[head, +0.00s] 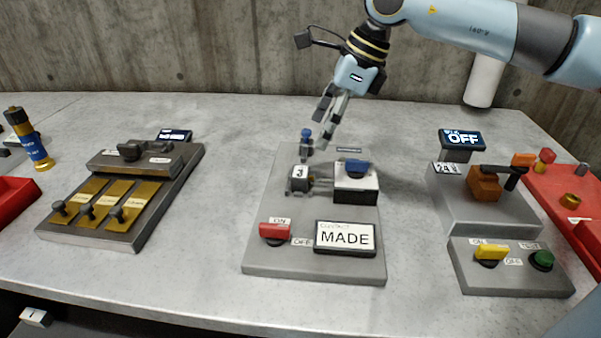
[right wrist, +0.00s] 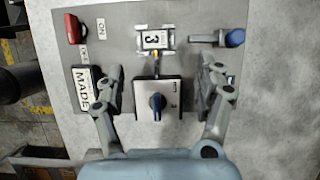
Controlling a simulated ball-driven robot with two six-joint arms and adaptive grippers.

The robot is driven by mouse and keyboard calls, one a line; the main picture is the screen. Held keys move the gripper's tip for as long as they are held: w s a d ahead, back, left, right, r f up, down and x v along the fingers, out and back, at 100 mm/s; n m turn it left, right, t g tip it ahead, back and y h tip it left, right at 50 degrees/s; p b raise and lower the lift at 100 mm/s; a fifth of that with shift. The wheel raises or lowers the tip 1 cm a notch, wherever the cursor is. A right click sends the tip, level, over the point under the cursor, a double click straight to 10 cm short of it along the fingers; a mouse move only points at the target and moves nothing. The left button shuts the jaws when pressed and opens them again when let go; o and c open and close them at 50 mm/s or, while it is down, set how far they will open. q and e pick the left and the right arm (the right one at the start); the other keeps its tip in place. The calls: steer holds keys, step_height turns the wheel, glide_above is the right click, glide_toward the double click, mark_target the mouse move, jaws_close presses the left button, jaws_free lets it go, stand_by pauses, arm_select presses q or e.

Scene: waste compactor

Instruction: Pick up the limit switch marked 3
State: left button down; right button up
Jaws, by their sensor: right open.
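My right gripper (head: 316,146) is open and empty, above the panel's back part. In the right wrist view, its fingers (right wrist: 160,72) appear on either side of the blue-knob box. My left gripper is not in view.
A blue-tipped part (head: 306,135) stands behind the switch, close to my fingers in the picture. A red switch (head: 276,231) and a "MADE" display (head: 345,237) are in front. Panels with brass strips (head: 120,200) and an "OFF" display (head: 462,139) flank the middle panel.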

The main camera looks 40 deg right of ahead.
glide_above(301, 172)
steer(key=s+d, duration=0.2)
steer(key=f, duration=0.4)
steer(key=shift+w+f, duration=0.1)
steer(key=shift+w, duration=0.15)
steer(key=x, duration=0.5)
steer(key=shift+a+f+p, duration=0.3)
steer(key=shift+p, duration=0.1)
steer(key=c, duration=1.3)
steer(key=shift+r, duration=0.1)
